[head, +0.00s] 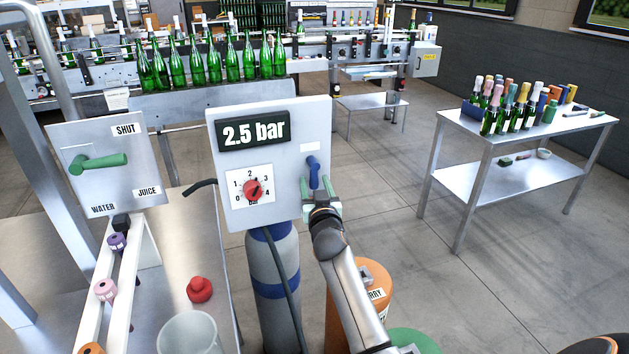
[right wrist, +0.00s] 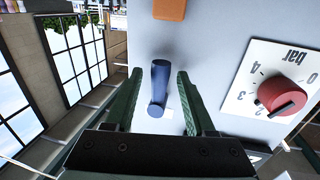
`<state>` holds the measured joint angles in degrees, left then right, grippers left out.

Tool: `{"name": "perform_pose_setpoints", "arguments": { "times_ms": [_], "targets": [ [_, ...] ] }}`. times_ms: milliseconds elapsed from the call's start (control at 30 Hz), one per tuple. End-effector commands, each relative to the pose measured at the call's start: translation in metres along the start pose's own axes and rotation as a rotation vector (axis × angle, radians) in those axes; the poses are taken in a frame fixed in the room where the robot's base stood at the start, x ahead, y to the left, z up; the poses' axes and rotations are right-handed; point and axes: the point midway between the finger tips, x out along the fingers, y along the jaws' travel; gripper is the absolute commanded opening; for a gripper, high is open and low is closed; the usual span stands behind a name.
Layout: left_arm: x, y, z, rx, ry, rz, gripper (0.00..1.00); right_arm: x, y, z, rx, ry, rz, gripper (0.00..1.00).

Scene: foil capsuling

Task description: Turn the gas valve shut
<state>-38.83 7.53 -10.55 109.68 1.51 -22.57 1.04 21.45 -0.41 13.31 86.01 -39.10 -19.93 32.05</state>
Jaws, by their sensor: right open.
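The gas valve shows as a blue lever (head: 313,170) on the right side of a pale panel (head: 290,205), roughly upright in the head view. The panel's display (head: 254,131) reads 2.5 bar. My right gripper (head: 320,190) is open at the lever's lower end. In the right wrist view, the blue lever (right wrist: 159,85) lies between the two green fingers of the gripper (right wrist: 158,75), with a gap visible on each side. Whether the fingertips reach the panel is unclear. My left gripper is out of view.
A red dial (head: 252,190) sits left of the lever. A green-handled valve panel (head: 140,185) stands further left. Below are a gas cylinder (head: 272,270) and an orange drum (head: 375,290). A bottle table (head: 455,125) stands right, with clear floor before it.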

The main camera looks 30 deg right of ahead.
Motion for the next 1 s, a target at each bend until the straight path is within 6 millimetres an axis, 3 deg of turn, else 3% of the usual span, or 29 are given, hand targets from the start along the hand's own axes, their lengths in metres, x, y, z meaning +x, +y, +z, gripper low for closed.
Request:
{"name": "perform_pose_setpoints", "arguments": {
  "times_ms": [333, 800, 1000],
  "targets": [
    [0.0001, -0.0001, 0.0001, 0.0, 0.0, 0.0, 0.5, -0.0002, -0.0003, 0.0001, 0.0, 0.0, 0.0, 0.54],
    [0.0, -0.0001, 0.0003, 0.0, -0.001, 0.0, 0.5, -0.0001, -0.0002, -0.0001, 0.0, 0.0, 0.0, 0.01],
    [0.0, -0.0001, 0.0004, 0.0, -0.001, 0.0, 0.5, -0.0001, -0.0001, -0.0002, 0.0, 0.001, 0.0, 0.0]
  ]
}}
